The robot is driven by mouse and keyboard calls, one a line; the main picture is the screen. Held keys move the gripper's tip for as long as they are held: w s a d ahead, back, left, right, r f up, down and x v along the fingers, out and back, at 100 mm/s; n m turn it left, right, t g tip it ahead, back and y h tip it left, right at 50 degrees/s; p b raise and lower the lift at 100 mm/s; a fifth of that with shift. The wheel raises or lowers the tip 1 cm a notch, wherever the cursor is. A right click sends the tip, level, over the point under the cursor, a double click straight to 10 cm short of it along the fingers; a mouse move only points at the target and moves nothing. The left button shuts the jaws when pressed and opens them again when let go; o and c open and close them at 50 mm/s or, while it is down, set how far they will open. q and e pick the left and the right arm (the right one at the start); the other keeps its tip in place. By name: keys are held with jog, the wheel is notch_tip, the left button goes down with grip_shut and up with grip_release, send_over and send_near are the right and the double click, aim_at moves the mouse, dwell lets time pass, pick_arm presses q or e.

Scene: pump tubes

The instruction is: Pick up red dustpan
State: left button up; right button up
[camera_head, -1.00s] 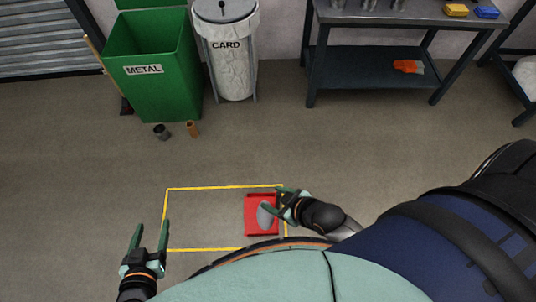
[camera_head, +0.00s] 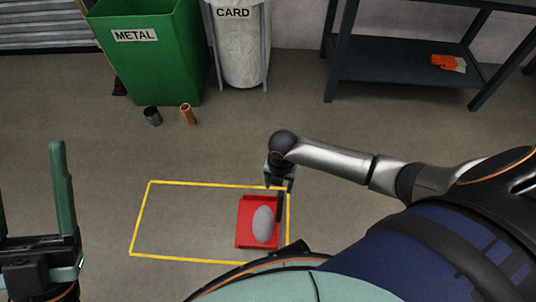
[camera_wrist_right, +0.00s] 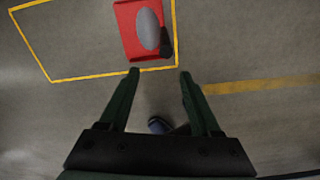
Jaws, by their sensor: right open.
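The red dustpan (camera_head: 244,222) lies on the floor inside the right end of a yellow-outlined rectangle. A grey oval patch (camera_head: 262,224) shows on it, and its short dark handle (camera_head: 280,207) is at its right side. In the right wrist view, the dustpan (camera_wrist_right: 128,30) and its dark handle (camera_wrist_right: 166,42) lie beyond my fingertips. My right gripper (camera_head: 280,188) points down just above the handle end, apart from it as far as I can tell. It is open and empty between its fingers (camera_wrist_right: 159,74). My left gripper (camera_head: 30,170) is open and empty at the left edge.
The yellow floor outline (camera_head: 190,184) is otherwise empty. A dark can (camera_head: 152,116) and an orange-brown cylinder (camera_head: 187,114) stand by the green METAL bin (camera_head: 150,65). The CARD bin (camera_head: 240,50) and a dark shelf table (camera_head: 400,65) stand behind. Floor between is clear.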

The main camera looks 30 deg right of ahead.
aim_at(279, 194)
jog(key=shift+d+f, duration=0.2)
jog(key=shift+f, duration=0.35)
notch_tip(279, 194, down, 6)
jog(key=b, duration=0.4)
jog(key=shift+f, duration=0.25)
jog(key=f+b, duration=0.1)
jog(key=f, duration=0.1)
jog(key=d+f+b, duration=0.1)
jog(key=f+b, duration=0.1)
jog(key=f, duration=0.1)
jog(key=shift+w+f+b, duration=0.1)
jog(key=shift+w+b, duration=0.05)
jog(key=shift+b, duration=0.15)
pick_arm(q)
notch_tip(279, 194, down, 8)
jog(key=d, duration=0.1)
jog(key=shift+g, duration=0.3)
pick_arm(e)
jog(key=shift+c, duration=0.3)
grip_shut()
